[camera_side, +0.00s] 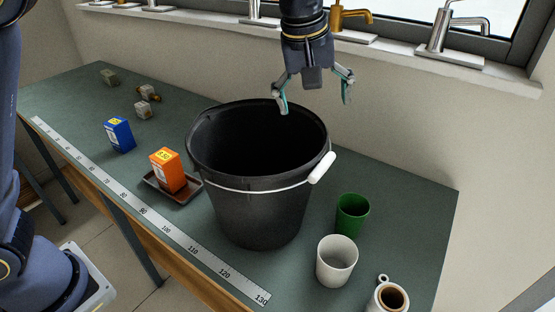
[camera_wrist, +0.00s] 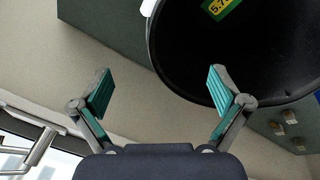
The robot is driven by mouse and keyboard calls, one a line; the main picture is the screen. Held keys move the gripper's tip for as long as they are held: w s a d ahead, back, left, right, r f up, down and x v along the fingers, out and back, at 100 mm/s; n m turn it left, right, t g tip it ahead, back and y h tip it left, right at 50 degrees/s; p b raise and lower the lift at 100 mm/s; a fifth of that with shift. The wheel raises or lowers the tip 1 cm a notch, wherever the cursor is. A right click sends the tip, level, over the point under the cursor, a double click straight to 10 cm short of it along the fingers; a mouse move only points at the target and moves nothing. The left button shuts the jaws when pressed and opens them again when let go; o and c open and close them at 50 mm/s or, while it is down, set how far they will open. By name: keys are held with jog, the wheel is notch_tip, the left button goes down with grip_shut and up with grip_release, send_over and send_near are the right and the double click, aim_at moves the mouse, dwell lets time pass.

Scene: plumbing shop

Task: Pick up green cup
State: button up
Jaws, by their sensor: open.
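The green cup (camera_side: 352,214) stands upright on the bench, right of the black bucket and just behind the white cup (camera_side: 337,260). I cannot make out the green cup in the wrist view. My gripper (camera_side: 315,104) is high above the bench, near the bucket's back right rim, well above and behind the green cup. It is open with nothing between its fingers. In the wrist view the two teal-padded fingers (camera_wrist: 160,82) are spread wide.
The large black bucket (camera_side: 262,205) with a white-gripped handle stands mid-bench; a green item with a yellow label (camera_wrist: 220,6) appears inside. An orange box (camera_side: 168,172) on a tray, a blue box (camera_side: 120,135) and small fittings (camera_side: 148,93) are left. A coffee mug (camera_side: 390,297) is front right.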

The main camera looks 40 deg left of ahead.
jog(key=w+d+f+n, duration=0.1)
jog(key=w+d+f, duration=0.1)
jog(key=d+f, duration=0.55)
jog(key=m+y, duration=0.1)
jog(key=y, duration=0.1)
send_near(355, 204)
notch_tip(355, 204, down, 5)
jog(key=s, duration=0.2)
jog(key=shift+g, duration=0.3)
jog(key=shift+x, duration=2.95)
jog(key=shift+w+r, duration=0.1)
jog(key=shift+w, duration=0.05)
jog(key=c, duration=1.1)
